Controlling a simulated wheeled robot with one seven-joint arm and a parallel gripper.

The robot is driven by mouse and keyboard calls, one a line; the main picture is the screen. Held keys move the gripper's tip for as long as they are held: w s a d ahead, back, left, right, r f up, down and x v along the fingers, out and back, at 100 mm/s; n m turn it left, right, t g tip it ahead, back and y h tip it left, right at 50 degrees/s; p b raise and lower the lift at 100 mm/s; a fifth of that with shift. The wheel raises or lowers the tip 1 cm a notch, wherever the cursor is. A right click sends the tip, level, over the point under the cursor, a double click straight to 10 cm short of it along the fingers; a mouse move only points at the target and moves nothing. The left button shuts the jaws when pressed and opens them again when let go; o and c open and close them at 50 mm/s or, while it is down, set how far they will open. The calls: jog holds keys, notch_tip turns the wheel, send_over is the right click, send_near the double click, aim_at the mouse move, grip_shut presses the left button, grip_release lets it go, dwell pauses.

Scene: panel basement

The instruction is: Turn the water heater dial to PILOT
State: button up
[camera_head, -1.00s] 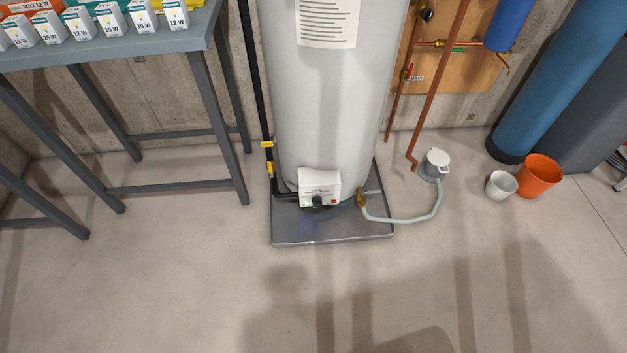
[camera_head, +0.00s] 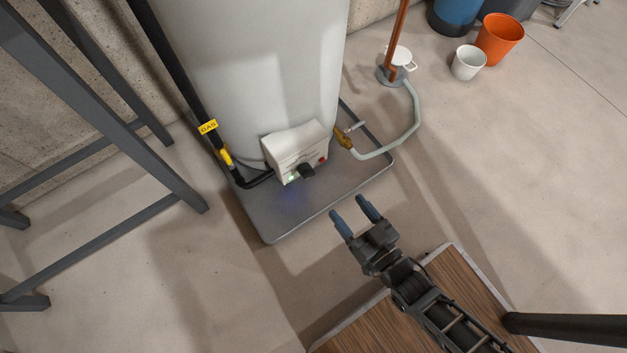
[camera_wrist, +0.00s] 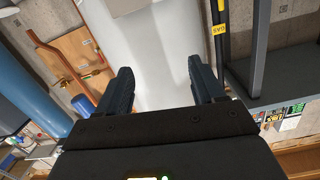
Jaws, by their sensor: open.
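The white water heater (camera_head: 255,70) stands on a grey drip pan (camera_head: 270,222). A white control box (camera_head: 296,148) sits low on its front, with a black dial (camera_head: 306,170), a green light to the dial's left and a red button to its right. The dial's setting is too small to read. My gripper (camera_head: 355,214) is open and empty, in front of and to the right of the dial, apart from it. In the wrist view my gripper (camera_wrist: 161,82) has its fingers apart with the heater tank (camera_wrist: 158,60) beyond; the dial is not seen there.
A black gas pipe (camera_head: 180,80) with a yellow tag runs left of the heater. A brass drain valve (camera_head: 343,138) and grey hose (camera_head: 415,115) are at right. A grey table frame (camera_head: 120,120) stands left. White (camera_head: 468,62) and orange (camera_head: 499,38) buckets stand back right.

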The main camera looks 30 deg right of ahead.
jog(key=t+b, duration=0.1)
jog(key=b, duration=0.6)
send_near(309, 174)
jog(key=w, duration=0.2)
jog(key=shift+w+f+b, duration=0.15)
jog(key=shift+w+b, duration=0.35)
jog(key=shift+w, duration=1.55)
jog(key=shift+w+f+b, duration=0.15)
jog(key=shift+w+b, duration=0.35)
jog(key=shift+w, duration=1.5)
jog(key=shift+c, duration=0.4)
jog(key=c, duration=0.9)
jog(key=shift+c, duration=0.2)
